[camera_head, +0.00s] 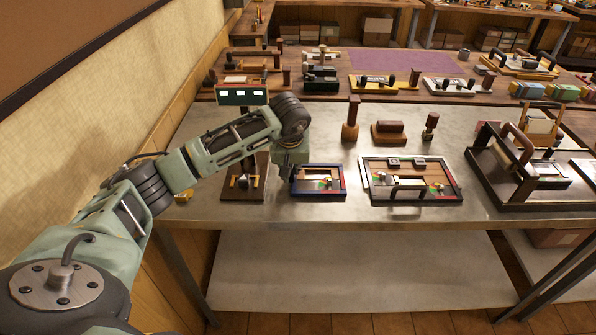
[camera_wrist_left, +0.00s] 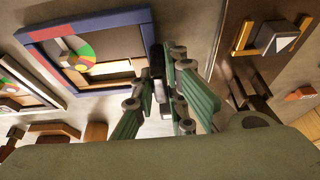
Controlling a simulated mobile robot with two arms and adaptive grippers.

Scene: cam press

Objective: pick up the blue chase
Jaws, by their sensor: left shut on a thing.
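The blue chase (camera_head: 343,180) is a small frame with a blue rim and a red part, lying on the grey metal table. Inside it are a wooden block and a coloured disc. In the left wrist view the chase (camera_wrist_left: 102,27) fills the upper left. My left gripper (camera_head: 293,178) is at the chase's left edge in the head view, its fingertips largely hidden by the arm. In the left wrist view the gripper (camera_wrist_left: 163,75) is shut on a dark part at the chase's side. No gap under the chase can be made out. My right gripper is out of view.
A dark wooden stand (camera_head: 243,185) is close on the left. A larger black-rimmed chase (camera_head: 459,198) lies to the right, then a dark handled frame (camera_head: 500,190). Wooden-handled tools (camera_head: 350,130) stand behind. Bare metal table (camera_head: 400,212) shows along the front edge.

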